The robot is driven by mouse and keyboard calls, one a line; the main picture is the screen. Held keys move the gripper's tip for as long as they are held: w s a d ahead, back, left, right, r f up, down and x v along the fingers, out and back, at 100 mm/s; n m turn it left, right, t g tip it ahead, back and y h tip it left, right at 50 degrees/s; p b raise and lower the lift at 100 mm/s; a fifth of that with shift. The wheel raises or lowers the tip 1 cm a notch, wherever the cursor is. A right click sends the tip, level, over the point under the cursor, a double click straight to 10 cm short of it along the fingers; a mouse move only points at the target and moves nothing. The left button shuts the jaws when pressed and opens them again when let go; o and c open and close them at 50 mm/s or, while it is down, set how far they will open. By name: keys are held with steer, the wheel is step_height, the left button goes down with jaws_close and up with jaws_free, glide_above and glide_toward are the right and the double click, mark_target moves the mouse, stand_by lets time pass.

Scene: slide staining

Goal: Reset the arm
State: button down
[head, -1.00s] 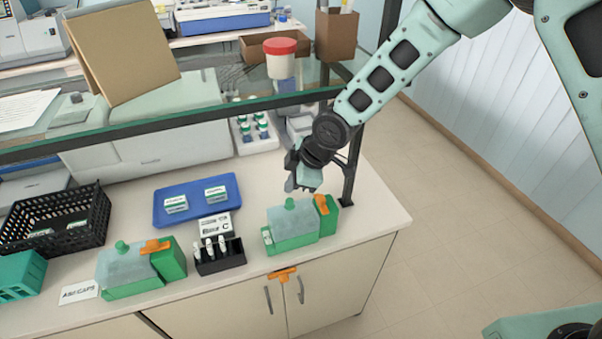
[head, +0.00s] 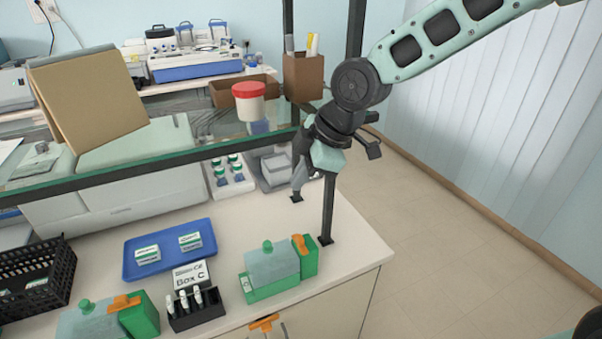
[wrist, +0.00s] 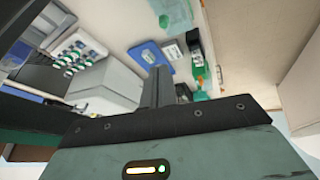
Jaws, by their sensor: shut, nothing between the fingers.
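My gripper (head: 298,192) hangs from my arm in the head view, above the right part of the bench and close to the black shelf post. Its fingers point down and are shut, with nothing between them. In the wrist view, the closed fingers (wrist: 157,88) stand up from the dark palm edge, with the bench behind them. The nearest thing below is the green-and-grey staining box with an orange clip (head: 272,272), which stands apart from the gripper.
A glass shelf (head: 200,150) with a red-lidded jar (head: 249,103) is left of my arm. A black post (head: 328,210) stands beside the gripper. A blue tray (head: 205,246), a black slide rack (head: 197,312) and a black basket (head: 60,282) are on the bench. The floor (head: 440,240) to the right is clear.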

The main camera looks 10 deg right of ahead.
steer(key=s+d+f+m+h+b, duration=0.1)
steer(key=s+d+f+m+b, duration=0.1)
steer(key=s, duration=0.6)
steer(key=s+d+f+m+g+h+b, duration=0.1)
steer(key=s+d+f+m+h+b, duration=0.1)
steer(key=s+m, duration=0.3)
steer(key=s+d+f+m+g+h+b, duration=0.1)
steer(key=s+d+f+m+b, duration=0.1)
steer(key=s, duration=1)
steer(key=f+m+b, duration=0.1)
steer(key=b, duration=0.1)
steer(key=shift+d+f+m+b, duration=0.2)
steer(key=shift+f+m+b, duration=0.1)
steer(key=shift+f, duration=0.1)
